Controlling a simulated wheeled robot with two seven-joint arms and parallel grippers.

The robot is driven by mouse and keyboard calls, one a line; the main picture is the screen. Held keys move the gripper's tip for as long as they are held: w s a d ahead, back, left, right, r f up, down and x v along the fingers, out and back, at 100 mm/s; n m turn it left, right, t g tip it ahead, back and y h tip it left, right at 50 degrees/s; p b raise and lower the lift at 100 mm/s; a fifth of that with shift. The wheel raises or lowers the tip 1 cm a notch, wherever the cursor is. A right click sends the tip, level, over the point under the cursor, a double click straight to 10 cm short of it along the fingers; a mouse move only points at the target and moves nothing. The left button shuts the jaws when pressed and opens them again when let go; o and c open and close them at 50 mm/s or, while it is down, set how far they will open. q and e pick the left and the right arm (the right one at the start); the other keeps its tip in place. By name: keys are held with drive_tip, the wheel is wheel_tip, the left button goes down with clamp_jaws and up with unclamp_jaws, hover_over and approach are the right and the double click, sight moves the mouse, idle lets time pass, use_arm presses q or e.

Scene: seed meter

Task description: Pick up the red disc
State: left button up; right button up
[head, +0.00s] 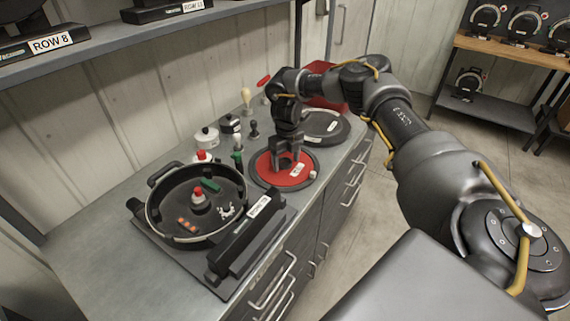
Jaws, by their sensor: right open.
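The red disc (272,175) lies flat in a dark round holder on the grey counter, with a white label on it. My right gripper (286,169) points down over the disc, its fingers apart and very close to the disc's surface. I cannot tell whether the fingertips touch it. The gripper hides part of the disc's far side. My left gripper is not in view.
A black round seed meter housing (152,217) stands open to the left. Small pots and handled tools stand behind. A dark disc (330,127) and a red bin (322,103) lie beyond my gripper. The counter's left front (90,270) is clear.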

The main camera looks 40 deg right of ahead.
drive_tip(key=shift+c, duration=0.3)
drive_tip(key=c, duration=1)
drive_tip(key=shift+r, duration=0.1)
